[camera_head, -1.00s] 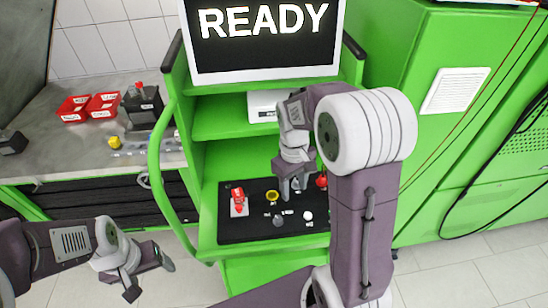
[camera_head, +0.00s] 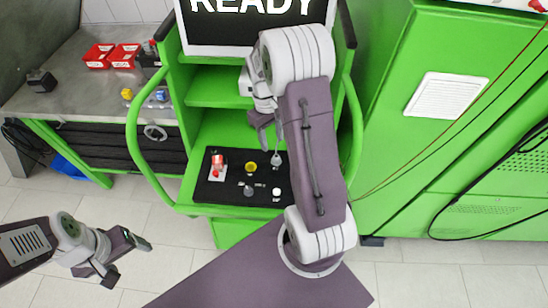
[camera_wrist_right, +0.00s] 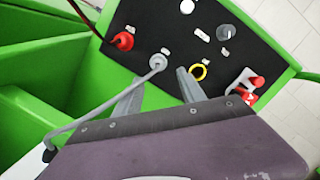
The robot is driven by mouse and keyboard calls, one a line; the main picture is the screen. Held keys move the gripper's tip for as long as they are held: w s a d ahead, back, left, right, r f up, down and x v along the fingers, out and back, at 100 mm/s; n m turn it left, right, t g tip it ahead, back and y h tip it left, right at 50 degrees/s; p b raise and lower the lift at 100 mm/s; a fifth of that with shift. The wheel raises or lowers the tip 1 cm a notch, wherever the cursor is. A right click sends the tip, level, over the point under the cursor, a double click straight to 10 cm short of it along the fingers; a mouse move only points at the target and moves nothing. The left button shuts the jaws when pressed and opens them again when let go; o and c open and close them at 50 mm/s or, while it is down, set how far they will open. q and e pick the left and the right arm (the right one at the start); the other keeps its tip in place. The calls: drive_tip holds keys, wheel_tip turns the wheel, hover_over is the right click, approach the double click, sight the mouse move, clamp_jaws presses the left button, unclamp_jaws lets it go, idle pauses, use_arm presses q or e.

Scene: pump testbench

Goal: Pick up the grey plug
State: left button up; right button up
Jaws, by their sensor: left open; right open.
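The grey plug (camera_wrist_right: 158,62) sits in the black panel (camera_wrist_right: 270,54) in the right wrist view, with a grey cable running from it to the lower left. It also shows near the panel's far right in the head view (camera_head: 276,159). In the head view, my right gripper (camera_head: 271,138) is just above the plug. My left gripper (camera_head: 128,264) is open and empty, over the floor at lower left.
A green handrail (camera_head: 133,140) flanks the bench. Red bins (camera_head: 124,55) stand on a side table.

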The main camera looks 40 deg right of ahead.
sight(276, 157)
drive_tip(key=shift+s+d+f, duration=0.25)
drive_tip(key=shift+f, duration=0.3)
drive_tip(key=shift+s+d+f, duration=0.2)
drive_tip(key=shift+f, duration=0.3)
drive_tip(key=f, duration=0.1)
drive_tip(key=f+p, duration=0.1)
drive_tip(key=f, duration=0.2)
drive_tip(key=shift+s+a+f+p, duration=0.25)
drive_tip(key=shift+f+p, duration=0.1)
drive_tip(key=shift+p, duration=0.05)
drive_tip(key=shift+d+f, duration=0.15)
drive_tip(key=shift+f, duration=0.05)
drive_tip(key=shift+s, duration=0.1)
drive_tip(key=c, duration=0.6)
use_arm(q)
drive_tip(key=shift+s+d+r, duration=0.1)
drive_tip(key=shift+r, duration=0.45)
drive_tip(key=shift+s+d+r, duration=0.1)
drive_tip(key=shift+r, duration=0.45)
use_arm(e)
clamp_jaws()
